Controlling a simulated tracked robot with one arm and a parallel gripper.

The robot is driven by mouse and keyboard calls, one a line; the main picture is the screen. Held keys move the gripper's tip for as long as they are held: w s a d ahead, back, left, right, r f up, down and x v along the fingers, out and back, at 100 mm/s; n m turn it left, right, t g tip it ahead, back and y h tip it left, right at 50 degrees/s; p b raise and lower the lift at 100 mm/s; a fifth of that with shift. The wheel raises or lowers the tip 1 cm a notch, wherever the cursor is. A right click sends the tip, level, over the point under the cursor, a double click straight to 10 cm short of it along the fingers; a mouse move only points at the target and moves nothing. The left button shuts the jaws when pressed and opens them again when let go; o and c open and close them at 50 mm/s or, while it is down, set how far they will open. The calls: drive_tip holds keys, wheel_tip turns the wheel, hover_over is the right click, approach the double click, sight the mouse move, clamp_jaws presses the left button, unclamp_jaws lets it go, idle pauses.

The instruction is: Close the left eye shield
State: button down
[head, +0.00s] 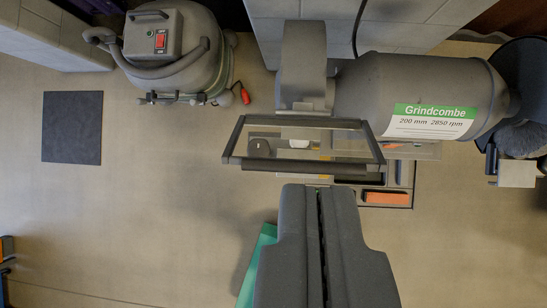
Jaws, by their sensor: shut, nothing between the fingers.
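The bench grinder (360,95) has a grey body and a green Grindcombe label. Its left wheel guard (303,60) is at the upper middle. The left eye shield, a clear pane in a dark frame, has a thick lower bar (300,165). It sticks out from below that guard towards my gripper, and I see the things beneath through its pane. My gripper (318,188) is shut and empty, with its tips just below the shield's bar. I cannot tell whether they touch.
An open tray (402,196) with an orange block (387,198) lies below the grinder. A grey vacuum (172,50) with a hose stands at the upper left. A dark mat (72,127) lies on the floor. A green item (255,265) is partly hidden by my gripper. The left floor is mostly clear.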

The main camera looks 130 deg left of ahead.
drive_tip(key=p, duration=0.2)
hover_over(302, 170)
drive_tip(key=w, duration=0.3)
wheel_tip(302, 170, down, 9)
drive_tip(key=shift+s+a+f, duration=0.2)
drive_tip(key=shift+s+f, duration=0.1)
drive_tip(key=shift+s, duration=0.35)
drive_tip(key=shift+s+d+f+p, duration=0.15)
drive_tip(key=shift+s+f+p, duration=0.35)
drive_tip(key=shift+s+f, duration=0.15)
drive_tip(key=shift+f, duration=0.1)
drive_tip(key=shift+f, duration=0.1)
drive_tip(key=shift+s+f+b, duration=0.2)
drive_tip(key=shift+f+b, duration=0.05)
drive_tip(key=shift+b, duration=0.35)
drive_tip(key=shift+s+d+r+t, duration=0.1)
drive_tip(key=shift+s+t, duration=0.05)
drive_tip(key=shift+t, duration=0.15)
drive_tip(key=shift+b, duration=0.3)
drive_tip(key=shift+s, duration=0.1)
